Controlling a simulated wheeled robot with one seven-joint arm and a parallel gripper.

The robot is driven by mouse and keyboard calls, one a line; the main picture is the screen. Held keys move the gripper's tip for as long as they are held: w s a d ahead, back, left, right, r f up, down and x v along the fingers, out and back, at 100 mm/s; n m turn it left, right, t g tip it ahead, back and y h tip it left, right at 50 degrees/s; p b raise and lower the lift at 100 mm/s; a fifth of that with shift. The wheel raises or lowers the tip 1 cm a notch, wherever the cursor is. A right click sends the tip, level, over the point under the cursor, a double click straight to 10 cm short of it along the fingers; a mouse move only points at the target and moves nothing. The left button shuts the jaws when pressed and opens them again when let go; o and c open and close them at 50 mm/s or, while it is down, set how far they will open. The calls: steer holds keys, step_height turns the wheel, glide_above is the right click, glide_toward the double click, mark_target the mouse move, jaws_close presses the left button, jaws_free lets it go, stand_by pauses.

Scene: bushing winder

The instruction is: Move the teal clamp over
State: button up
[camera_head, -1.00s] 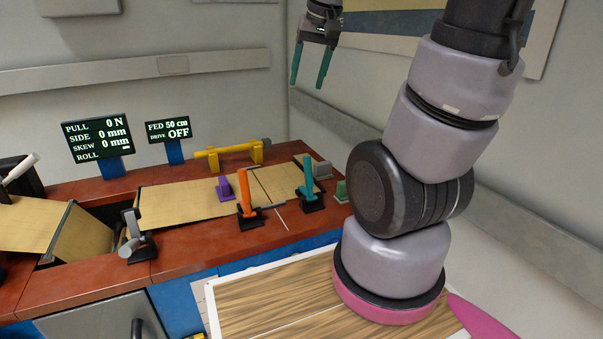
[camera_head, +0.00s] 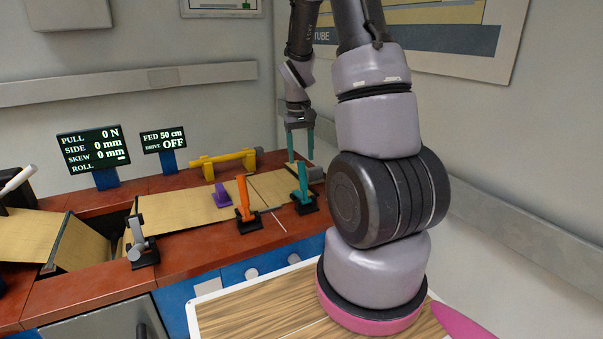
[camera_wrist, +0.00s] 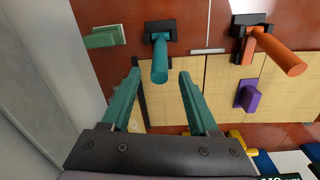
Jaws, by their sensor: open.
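The teal clamp (camera_head: 303,185) stands upright on a dark base near the right end of the tan strip (camera_head: 178,207) on the red-brown bench. In the wrist view the teal clamp (camera_wrist: 160,58) shows just beyond my fingertips and between their lines. My gripper (camera_head: 300,158) has two teal fingers pointing down, open and empty, above and behind the clamp. In the wrist view my gripper (camera_wrist: 160,75) shows its fingers spread apart, with nothing between them.
An orange clamp (camera_head: 245,200) and a purple block (camera_head: 221,196) stand left of the teal clamp. A yellow bar (camera_head: 225,161) lies behind. A green block (camera_wrist: 103,37) sits beside the teal clamp. A grey clamp (camera_head: 141,243) stands front left; displays (camera_head: 94,147) stand at the back.

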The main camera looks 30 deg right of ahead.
mark_target(302, 171)
step_height(302, 171, down, 6)
steer(key=shift+d+f, duration=0.15)
steer(key=shift+f, duration=0.05)
steer(key=shift+c, duration=0.3)
jaws_close()
stand_by(1.2)
